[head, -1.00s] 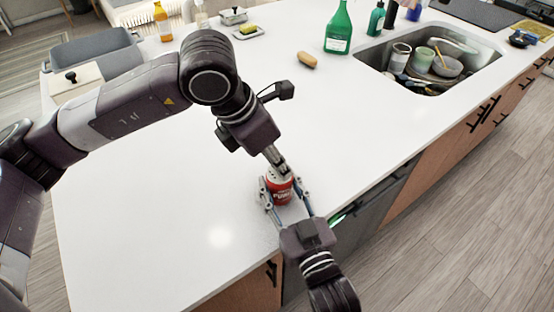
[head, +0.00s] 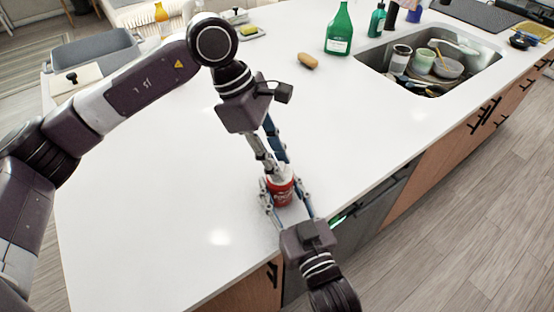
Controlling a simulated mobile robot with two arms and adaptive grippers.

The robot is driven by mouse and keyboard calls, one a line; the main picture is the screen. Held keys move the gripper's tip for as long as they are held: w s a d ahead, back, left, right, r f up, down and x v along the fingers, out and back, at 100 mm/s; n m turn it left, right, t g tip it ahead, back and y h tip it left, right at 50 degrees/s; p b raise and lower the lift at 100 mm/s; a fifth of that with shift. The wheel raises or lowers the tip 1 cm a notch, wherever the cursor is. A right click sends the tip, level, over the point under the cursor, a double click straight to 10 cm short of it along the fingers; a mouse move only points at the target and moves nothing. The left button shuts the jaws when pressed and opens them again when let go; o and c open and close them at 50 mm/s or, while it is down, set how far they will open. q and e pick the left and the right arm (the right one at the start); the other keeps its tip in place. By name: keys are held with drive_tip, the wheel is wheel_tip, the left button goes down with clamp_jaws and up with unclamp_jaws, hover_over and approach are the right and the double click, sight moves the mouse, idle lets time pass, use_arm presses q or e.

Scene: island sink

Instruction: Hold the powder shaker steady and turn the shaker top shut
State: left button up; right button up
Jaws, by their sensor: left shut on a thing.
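The powder shaker (head: 282,194) is a small red can with a pale label, standing upright on the white countertop near its front edge. My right gripper (head: 284,190) comes from the front edge, with its fingers on both sides of the red body, closed on it. The white shaker top (head: 281,174) sits on the can, partly hidden by fingers. My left gripper (head: 277,166) points down from above, with its two fingertips shut on the top. Whether the top is fully turned cannot be seen.
A brown sponge or brush (head: 308,61) lies behind on the countertop (head: 150,200). A green bottle (head: 340,30) stands near the sink (head: 388,62), which holds dishes. A grey bin (head: 95,50) is at the back left. The counter around the shaker is clear.

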use_arm(q)
drive_tip(key=m+g, duration=0.1)
drive_tip(key=m, duration=0.3)
drive_tip(key=shift+w+m+y, duration=0.15)
drive_tip(key=shift+m+y, duration=0.15)
drive_tip(key=shift+y, duration=0.1)
drive_tip(key=shift+w+d+m+g+y, duration=0.1)
drive_tip(key=shift+m+g+y, duration=0.5)
drive_tip(key=shift+m, duration=1.2)
drive_tip(key=o, duration=1.2)
drive_tip(key=shift+c, duration=0.2)
drive_tip(key=v, duration=1.2)
drive_tip(key=shift+w, duration=0.1)
use_arm(e)
drive_tip(key=o, duration=1.4)
drive_tip(key=shift+c, duration=0.2)
